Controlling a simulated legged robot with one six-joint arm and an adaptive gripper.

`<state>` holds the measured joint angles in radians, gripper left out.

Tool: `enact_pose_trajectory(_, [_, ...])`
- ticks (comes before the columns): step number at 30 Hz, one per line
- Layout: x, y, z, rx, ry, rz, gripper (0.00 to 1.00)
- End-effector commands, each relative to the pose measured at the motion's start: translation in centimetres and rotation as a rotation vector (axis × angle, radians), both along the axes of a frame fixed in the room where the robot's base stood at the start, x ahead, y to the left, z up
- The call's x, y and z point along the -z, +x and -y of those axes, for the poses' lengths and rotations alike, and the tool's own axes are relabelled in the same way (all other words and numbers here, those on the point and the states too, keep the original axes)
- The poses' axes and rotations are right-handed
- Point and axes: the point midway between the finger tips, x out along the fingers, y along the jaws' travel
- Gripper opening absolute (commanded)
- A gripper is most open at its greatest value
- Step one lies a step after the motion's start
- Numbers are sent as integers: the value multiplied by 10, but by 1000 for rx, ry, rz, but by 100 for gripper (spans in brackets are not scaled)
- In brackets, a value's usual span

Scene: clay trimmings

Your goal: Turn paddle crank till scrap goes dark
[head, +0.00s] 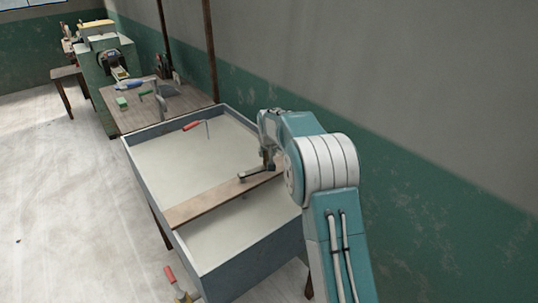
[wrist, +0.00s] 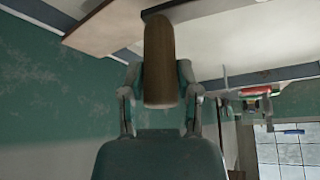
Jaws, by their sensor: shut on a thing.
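A grey trough (head: 245,270) holds pale, nearly white scrap (head: 195,150) with an even surface. A wooden plank (head: 205,203) spans the trough. A short metal crank arm (head: 251,175) sits on top of the plank, right of its middle. My gripper (head: 267,163) is over the crank's outer end. In the wrist view, which is upside down, my gripper (wrist: 160,80) is shut on the brown wooden crank handle (wrist: 160,60), one finger on each side. The paddle under the plank is hidden, apart from what may be a bit of shaft below it.
A red-handled tool (head: 192,125) lies at the trough's far end, and another (head: 171,274) is near its front left corner. A wooden table (head: 180,103) with tools and a green machine (head: 105,62) stand beyond. The wall is close on the right; open floor (head: 70,200) lies left.

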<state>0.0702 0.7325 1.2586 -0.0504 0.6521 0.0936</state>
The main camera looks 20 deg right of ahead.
Motion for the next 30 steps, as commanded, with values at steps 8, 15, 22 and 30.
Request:
enact_pose_trajectory(8, [2,25,-10,-2,1,-1,24])
enact_pose_trajectory(15, [1,26,-10,-2,2,-2,24])
enact_pose_trajectory(22, [2,41,-24,-2,2,-1,23])
enact_pose_trajectory(30, [1,56,-37,-1,3,0,24])
